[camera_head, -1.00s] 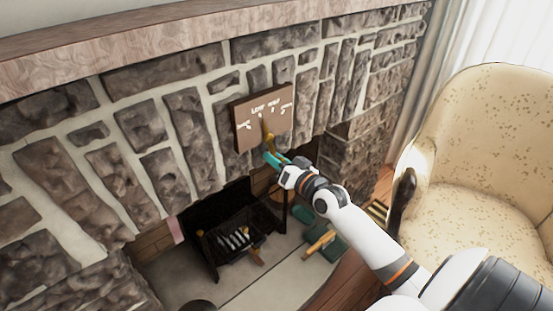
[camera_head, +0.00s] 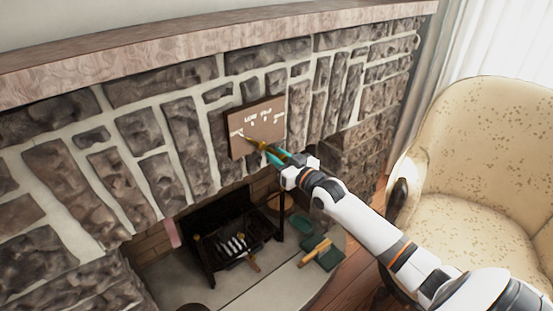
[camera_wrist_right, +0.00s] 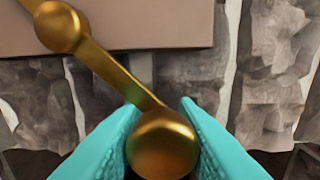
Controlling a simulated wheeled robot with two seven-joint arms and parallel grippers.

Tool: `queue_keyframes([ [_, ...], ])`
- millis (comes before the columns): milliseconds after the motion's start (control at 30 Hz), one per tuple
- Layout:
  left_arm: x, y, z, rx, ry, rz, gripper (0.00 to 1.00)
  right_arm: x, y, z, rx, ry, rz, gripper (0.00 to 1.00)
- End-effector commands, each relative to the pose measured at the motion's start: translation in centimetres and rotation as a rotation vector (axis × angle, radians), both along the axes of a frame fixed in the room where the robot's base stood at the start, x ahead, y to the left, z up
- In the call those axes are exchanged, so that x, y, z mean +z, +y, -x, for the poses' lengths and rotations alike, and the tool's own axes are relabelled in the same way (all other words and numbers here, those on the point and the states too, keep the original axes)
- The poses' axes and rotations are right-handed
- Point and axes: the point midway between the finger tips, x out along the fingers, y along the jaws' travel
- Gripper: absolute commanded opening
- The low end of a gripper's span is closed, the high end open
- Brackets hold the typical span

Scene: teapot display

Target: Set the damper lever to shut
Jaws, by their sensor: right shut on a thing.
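The brown damper plate (camera_head: 240,117) is fixed to the stone wall above the fireplace opening, with white labels too small to read surely. The brass damper lever (camera_head: 257,143) crosses its lower part, tilted, its upper end toward the left-hand label. In the right wrist view the lever (camera_wrist_right: 108,72) runs from a round boss at upper left down to a ball knob (camera_wrist_right: 162,143). My right gripper (camera_wrist_right: 160,132) has its teal fingers on both sides of that knob. In the head view my right gripper (camera_head: 276,155) is just below the plate. My left gripper is not in view.
Below is the fireplace opening with a black grate (camera_head: 230,240). A green object with a yellowish handle (camera_head: 315,253) lies on the hearth. A cream armchair (camera_head: 480,150) stands at the right. A mantel shelf (camera_head: 150,62) runs above the wall.

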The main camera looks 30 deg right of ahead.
Motion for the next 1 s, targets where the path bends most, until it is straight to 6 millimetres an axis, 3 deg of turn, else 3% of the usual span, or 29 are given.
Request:
queue_keyframes([
  [33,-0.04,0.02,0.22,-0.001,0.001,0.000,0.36,0.96,-0.34,-0.13,-0.003,-0.018,0.012,0.00],
  [567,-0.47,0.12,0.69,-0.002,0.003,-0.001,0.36,1.18,-0.42,-0.16,-0.002,-0.024,0.044,0.00],
  [600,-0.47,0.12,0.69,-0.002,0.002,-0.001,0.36,1.18,-0.41,-0.16,-0.002,-0.024,0.044,0.28],
  [700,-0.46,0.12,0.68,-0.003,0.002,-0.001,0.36,1.19,-0.38,-0.16,-0.001,-0.024,0.044,0.45],
  [1000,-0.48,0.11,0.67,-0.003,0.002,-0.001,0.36,0.79,-0.27,-0.11,0.000,-0.016,0.043,0.46],
])
